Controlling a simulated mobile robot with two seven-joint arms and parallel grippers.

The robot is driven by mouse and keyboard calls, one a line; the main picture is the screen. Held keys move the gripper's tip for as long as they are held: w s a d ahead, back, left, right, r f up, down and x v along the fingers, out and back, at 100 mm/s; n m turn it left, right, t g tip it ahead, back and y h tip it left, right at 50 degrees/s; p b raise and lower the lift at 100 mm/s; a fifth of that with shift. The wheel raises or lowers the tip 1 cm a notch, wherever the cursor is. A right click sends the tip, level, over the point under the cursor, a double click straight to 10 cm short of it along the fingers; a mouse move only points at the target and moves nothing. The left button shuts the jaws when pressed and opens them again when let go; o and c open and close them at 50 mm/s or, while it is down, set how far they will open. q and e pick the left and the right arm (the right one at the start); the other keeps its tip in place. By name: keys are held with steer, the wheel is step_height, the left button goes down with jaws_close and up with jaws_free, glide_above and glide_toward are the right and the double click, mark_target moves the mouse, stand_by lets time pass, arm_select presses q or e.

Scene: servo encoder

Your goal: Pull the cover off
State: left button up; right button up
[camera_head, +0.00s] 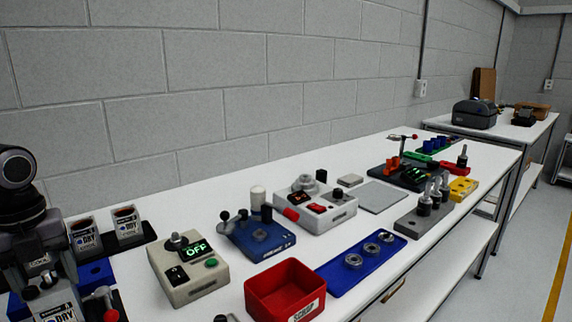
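My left gripper (36,262) is at the left edge, partly cut off, over the near left end of the white table. Its fingertips are hard to make out against the things behind them. Which part is the cover is not clear. The candidates are a white unit (315,205) with a dark knob and red parts, a blue fixture (257,238) with a pale upright cylinder (257,199), and a beige box (187,268) with a display reading OFF. All stand right of the gripper, apart from it. My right gripper is not in view.
A red bin (285,289) and a blue tray with metal rings (361,262) stand at the front edge. Pouches marked DRY (84,236) stand by the gripper. A grey plate (381,196) lies flat mid-table. A grey block with upright tools (425,216) stands farther right. A wall runs behind.

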arm_select(q)
steer(key=shift+c, duration=0.5)
steer(key=shift+r, duration=0.1)
steer(key=shift+r, duration=0.3)
steer(key=shift+r+p, duration=0.8)
steer(key=shift+r, duration=0.3)
steer(key=shift+r, duration=0.25)
steer(key=shift+r+p, duration=1.8)
steer(key=shift+r, duration=1.1)
